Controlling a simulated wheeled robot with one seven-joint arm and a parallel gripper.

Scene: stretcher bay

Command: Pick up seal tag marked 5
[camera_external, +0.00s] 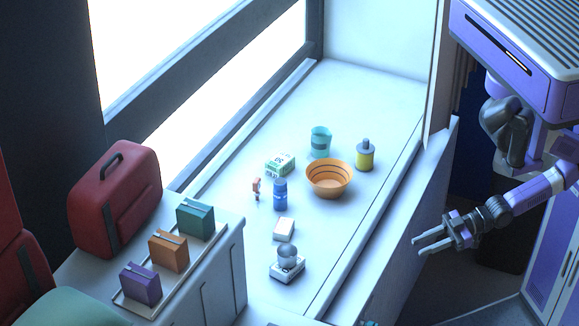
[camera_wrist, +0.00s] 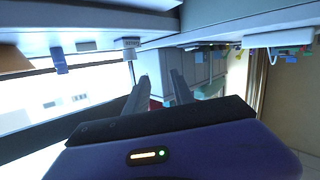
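I cannot pick out a seal tag marked 5 in either view. No readable 5 on a tag shows, and small items are too blurred to tell. In the outside view my gripper (camera_external: 417,246) is open and empty, in the air to the right of the white counter (camera_external: 392,98), pointing left. In the wrist view my gripper (camera_wrist: 159,77) shows its two fingers apart with nothing between them. That view is tilted. Small coloured items (camera_wrist: 287,54) show at its upper right, too small to identify.
The counter holds an orange bowl (camera_external: 329,180), a teal cup (camera_external: 320,142), a yellow bottle (camera_external: 365,157), a blue bottle (camera_external: 280,195), a green-white box (camera_external: 280,165), a small orange-brown item (camera_external: 256,188) and a white block (camera_external: 284,229). A red case (camera_external: 117,200) stands left.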

